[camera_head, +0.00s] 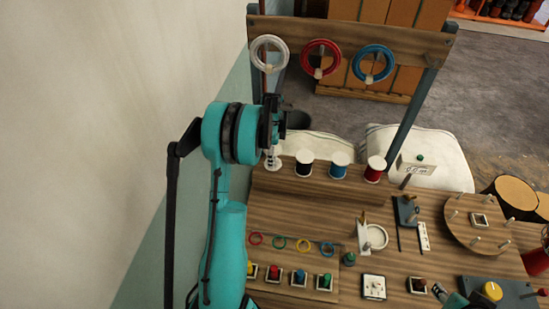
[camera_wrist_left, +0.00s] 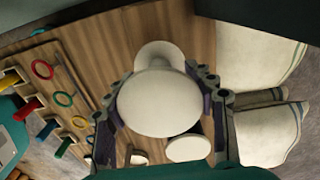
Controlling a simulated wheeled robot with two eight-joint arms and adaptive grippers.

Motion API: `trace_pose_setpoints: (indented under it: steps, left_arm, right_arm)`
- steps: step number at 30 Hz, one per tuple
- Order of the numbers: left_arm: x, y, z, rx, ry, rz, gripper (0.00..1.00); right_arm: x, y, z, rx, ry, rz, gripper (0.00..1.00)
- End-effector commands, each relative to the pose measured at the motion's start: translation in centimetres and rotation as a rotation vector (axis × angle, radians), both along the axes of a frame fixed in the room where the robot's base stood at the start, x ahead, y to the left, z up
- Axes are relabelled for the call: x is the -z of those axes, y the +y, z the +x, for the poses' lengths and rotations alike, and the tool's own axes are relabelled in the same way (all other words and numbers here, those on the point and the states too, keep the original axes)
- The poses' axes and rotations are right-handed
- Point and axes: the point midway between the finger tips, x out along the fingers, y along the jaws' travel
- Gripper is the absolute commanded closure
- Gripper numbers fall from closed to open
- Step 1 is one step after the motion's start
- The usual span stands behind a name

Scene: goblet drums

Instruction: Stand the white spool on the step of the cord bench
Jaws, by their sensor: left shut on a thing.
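The white spool (camera_wrist_left: 160,102) is upright between the fingers of my left gripper (camera_wrist_left: 165,98), its round top flange facing the wrist camera. In the head view my left gripper (camera_head: 272,148) is shut on it at the left end of the bench's raised step (camera_head: 318,190). Only the lower part of the white spool (camera_head: 272,164) shows below the fingers. It lines up with the black, blue and red spools; I cannot tell whether its base touches the step. Part of my right gripper (camera_head: 452,298) shows at the bottom edge, its opening unclear.
The black spool (camera_head: 304,163), blue spool (camera_head: 339,164) and red spool (camera_head: 374,169) stand to the right. White, red and blue cord rings hang on a wooden rail (camera_head: 345,42) behind. Coloured rings and push blocks sit in front. A wall is at left.

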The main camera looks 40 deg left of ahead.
Motion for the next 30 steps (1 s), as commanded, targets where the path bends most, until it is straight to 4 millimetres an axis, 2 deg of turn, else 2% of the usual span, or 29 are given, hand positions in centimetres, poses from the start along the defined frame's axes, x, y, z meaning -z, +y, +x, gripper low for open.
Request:
trace_pose_setpoints:
  steps: [8,9,15,26,27,29,30]
  left_arm:
    - [0.0,1.1,2.1,0.000,0.000,0.000,0.79]
    - [0.5,1.2,2.2,0.000,0.000,0.000,0.79]
    - [3.5,1.1,2.1,0.000,0.000,0.000,0.79]
    - [3.9,1.1,2.0,0.000,0.000,0.000,0.79]
    - [4.0,1.1,2.0,0.000,0.000,0.000,0.42]
    - [3.9,1.1,2.0,0.000,0.000,0.000,0.26]
    - [3.9,1.1,2.0,0.000,0.000,0.000,0.23]
  right_arm:
    - [0.1,0.0,0.0,0.000,0.000,0.000,0.60]
    - [0.2,0.0,0.0,0.000,0.000,0.000,0.60]
    - [0.7,0.0,0.0,0.000,0.000,0.000,0.60]
    - [1.1,0.0,0.0,0.000,0.000,0.000,0.60]
    - [1.1,0.0,0.0,0.000,0.000,0.000,0.60]
    - [1.0,0.0,0.0,0.000,0.000,0.000,0.60]
    - [1.0,0.0,0.0,0.000,0.000,0.000,0.60]
